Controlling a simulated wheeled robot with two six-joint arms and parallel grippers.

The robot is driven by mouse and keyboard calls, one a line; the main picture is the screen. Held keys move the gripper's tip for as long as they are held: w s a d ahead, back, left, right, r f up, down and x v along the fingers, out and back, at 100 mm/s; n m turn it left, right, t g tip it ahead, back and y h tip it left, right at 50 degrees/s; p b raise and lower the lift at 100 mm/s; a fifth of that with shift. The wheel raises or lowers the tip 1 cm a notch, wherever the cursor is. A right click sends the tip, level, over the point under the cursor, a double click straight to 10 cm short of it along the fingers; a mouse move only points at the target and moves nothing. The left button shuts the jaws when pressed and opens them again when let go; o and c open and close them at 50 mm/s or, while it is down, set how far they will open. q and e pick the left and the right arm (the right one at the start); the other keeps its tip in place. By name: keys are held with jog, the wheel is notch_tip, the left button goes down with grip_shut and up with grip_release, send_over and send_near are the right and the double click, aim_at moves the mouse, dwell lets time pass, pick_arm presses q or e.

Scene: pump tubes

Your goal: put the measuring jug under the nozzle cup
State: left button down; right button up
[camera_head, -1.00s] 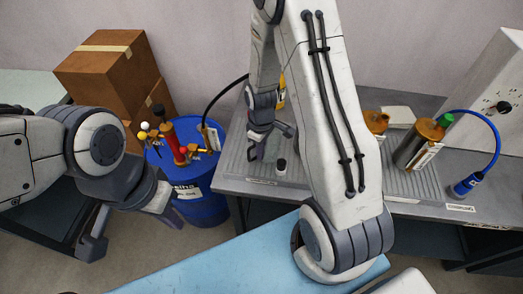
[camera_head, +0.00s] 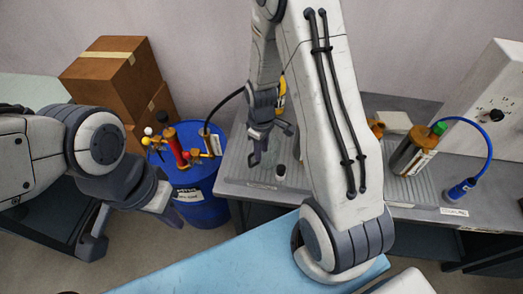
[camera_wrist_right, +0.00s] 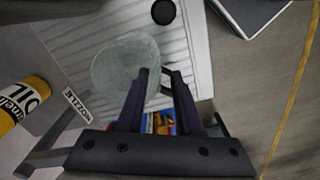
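A pale translucent round vessel, which looks like the measuring jug (camera_wrist_right: 122,62), shows in the right wrist view on the ribbed grey bench top. A dark bar like its handle lies by my right fingertips. My right gripper (camera_wrist_right: 160,72) has its fingers apart, beside the jug, with the bar between or just behind them; I cannot tell which. In the head view my right gripper (camera_head: 268,143) is low over the bench, and the jug is hard to make out. I cannot identify the nozzle cup; a NOZZLE label (camera_wrist_right: 75,103) shows. My left gripper (camera_head: 125,222) is open and empty.
A blue drum (camera_head: 203,212) with a red pump is left of the bench. A yellow oil bottle (camera_wrist_right: 20,105) shows in the wrist view.

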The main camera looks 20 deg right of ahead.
notch_tip(320, 180, up, 6)
jog(key=p, duration=0.4)
jog(key=s+a+r, duration=0.3)
jog(key=a+r, duration=0.3)
jog(key=s+a+r, duration=0.4)
jog(key=a+r, duration=0.2)
jog(key=s+a+r, duration=0.2)
jog(key=s+r, duration=0.1)
jog(key=s, duration=0.3)
jog(key=s+a+r+y, duration=0.1)
jog(key=s+a+r, duration=0.1)
jog(key=s+r, duration=0.2)
jog(key=s, duration=0.3)
jog(key=shift+s+a+r, duration=0.2)
jog(key=shift+a, duration=0.15)
jog(key=shift+d+f+b, duration=0.1)
jog(key=shift+f+b, duration=0.2)
